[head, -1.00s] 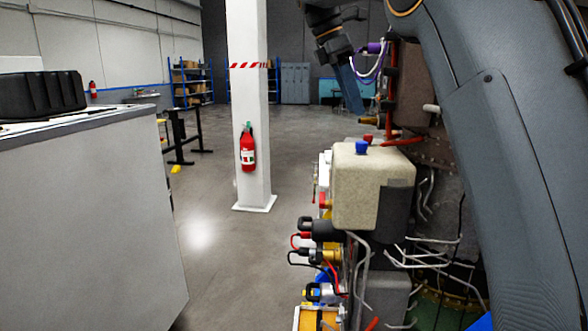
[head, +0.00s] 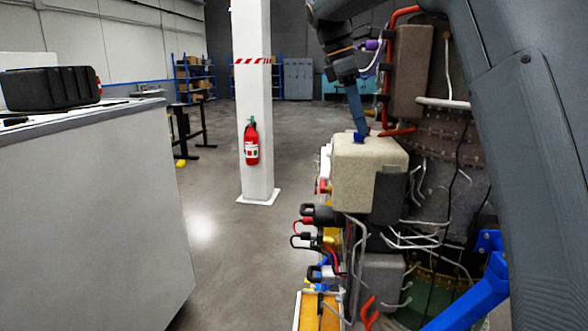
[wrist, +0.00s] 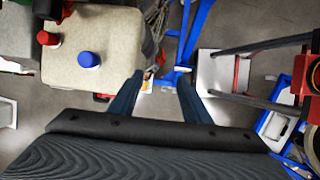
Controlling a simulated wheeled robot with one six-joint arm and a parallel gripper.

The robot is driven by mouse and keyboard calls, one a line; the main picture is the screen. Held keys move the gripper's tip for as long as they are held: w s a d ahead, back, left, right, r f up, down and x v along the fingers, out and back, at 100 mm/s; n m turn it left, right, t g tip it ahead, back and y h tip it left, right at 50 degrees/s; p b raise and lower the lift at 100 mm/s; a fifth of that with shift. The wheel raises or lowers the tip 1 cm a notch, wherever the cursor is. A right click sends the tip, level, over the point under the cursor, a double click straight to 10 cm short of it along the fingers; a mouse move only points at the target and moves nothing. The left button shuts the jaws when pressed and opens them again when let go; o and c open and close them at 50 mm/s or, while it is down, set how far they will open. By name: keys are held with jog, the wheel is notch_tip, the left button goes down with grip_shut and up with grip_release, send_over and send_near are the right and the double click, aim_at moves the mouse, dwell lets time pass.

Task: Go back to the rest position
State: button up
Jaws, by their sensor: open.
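My gripper (wrist: 160,76) is open and empty, with its two blue-grey fingers apart over floor and blue frame in the wrist view. In the head view a finger of my gripper (head: 360,128) points down and overlaps the blue cap on top of the beige box-shaped tank (head: 362,180). The wrist view shows the blue cap (wrist: 89,60) and a red cap (wrist: 47,39) on the tank (wrist: 85,75), left of the fingers and not between them. I cannot tell the finger's height above the tank.
The turbine (head: 455,130) with pipes and cables stands close behind the tank. A blue stand bar (head: 470,305) is at the lower right. A grey workbench (head: 85,220) with a black case (head: 50,88) is at the left. A white pillar with a red extinguisher (head: 251,142) stands beyond clear floor.

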jog(key=s+d+f+m+y, duration=0.1)
jog(key=s+f+m, duration=0.35)
jog(key=f, duration=0.55)
jog(key=s+d+f+m+y, duration=0.25)
jog(key=s+f, duration=0.35)
jog(key=f, duration=0.4)
jog(key=s+f+m+t, duration=0.1)
jog(key=s+f+m, duration=0.8)
jog(key=s+f, duration=0.4)
jog(key=s, duration=0.5)
jog(key=shift+d+m+b, duration=0.15)
jog(key=shift+m+b, duration=0.15)
jog(key=shift+f+y, duration=0.1)
jog(key=shift+y, duration=0.15)
jog(key=c, duration=0.3)
